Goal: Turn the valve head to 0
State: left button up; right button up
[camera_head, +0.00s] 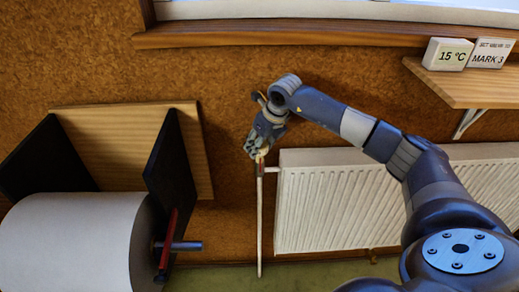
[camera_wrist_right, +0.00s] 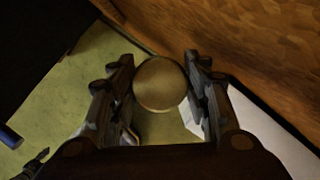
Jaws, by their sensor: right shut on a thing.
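The valve head (camera_wrist_right: 160,85) is a round, beige knob seen end-on in the right wrist view. It sits between the two fingers of my right gripper (camera_wrist_right: 158,95), which is shut on it. In the head view my right gripper (camera_head: 257,150) is at the valve, at the upper left corner of the white radiator (camera_head: 335,205). The gripper mostly covers the valve head there. A pale vertical pipe (camera_head: 260,225) runs down below it, with a small red part near its top. I cannot read the valve's marks. My left gripper is not in view.
A large white roll (camera_head: 75,245) between black panels stands at the left. A wooden sill (camera_head: 280,32) runs above.

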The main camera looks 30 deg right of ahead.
jog(key=shift+n+y+b, duration=0.3)
jog(key=shift+n+b, duration=0.05)
jog(key=shift+n, duration=0.25)
jog(key=o, duration=1.1)
jog(key=shift+c, duration=0.2)
jog(key=v, duration=1.2)
